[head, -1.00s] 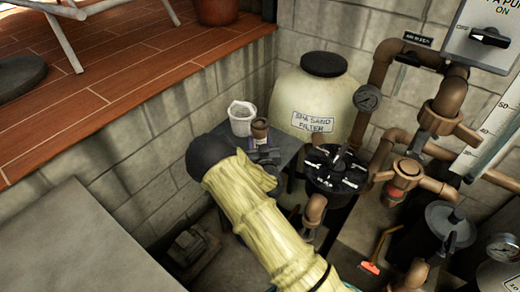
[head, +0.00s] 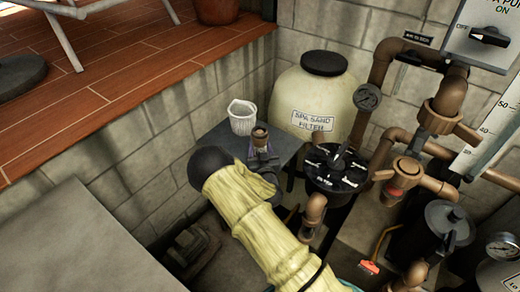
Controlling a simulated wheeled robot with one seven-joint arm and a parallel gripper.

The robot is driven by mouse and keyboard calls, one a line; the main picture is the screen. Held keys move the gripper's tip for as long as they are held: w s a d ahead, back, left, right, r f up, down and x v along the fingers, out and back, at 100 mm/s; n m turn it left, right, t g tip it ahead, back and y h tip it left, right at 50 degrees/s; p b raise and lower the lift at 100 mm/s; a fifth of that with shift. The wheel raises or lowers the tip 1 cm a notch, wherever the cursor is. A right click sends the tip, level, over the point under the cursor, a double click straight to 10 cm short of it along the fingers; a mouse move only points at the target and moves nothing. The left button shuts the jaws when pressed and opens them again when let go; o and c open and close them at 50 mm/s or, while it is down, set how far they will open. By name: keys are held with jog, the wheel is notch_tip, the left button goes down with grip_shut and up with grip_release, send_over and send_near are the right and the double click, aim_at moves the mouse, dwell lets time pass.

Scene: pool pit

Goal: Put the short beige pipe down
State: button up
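The short beige pipe (head: 260,136) shows as a small brownish, open-topped cylinder, upright at the small dark grey table (head: 222,138). My gripper (head: 261,151) is right at the pipe, with the fingers by its lower part. The yellow-sleeved arm comes in from the lower right and hides part of the table. The pipe's bottom is hidden, so I cannot tell whether it touches the tabletop. The fingertips are too small and covered to show whether they are closed on the pipe.
A white bucket (head: 242,117) stands on the table just behind and left of the pipe. The cream sand filter tank (head: 316,100) is behind the table. The black valve (head: 338,168) and brown pipework (head: 384,75) are at the right. Some tabletop at the left is bare.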

jog(key=shift+o, duration=1.2)
jog(key=shift+r, duration=0.2)
jog(key=s+d+b, duration=0.1)
jog(key=s+b, duration=0.1)
jog(key=s, duration=1)
jog(key=shift+d, duration=0.25)
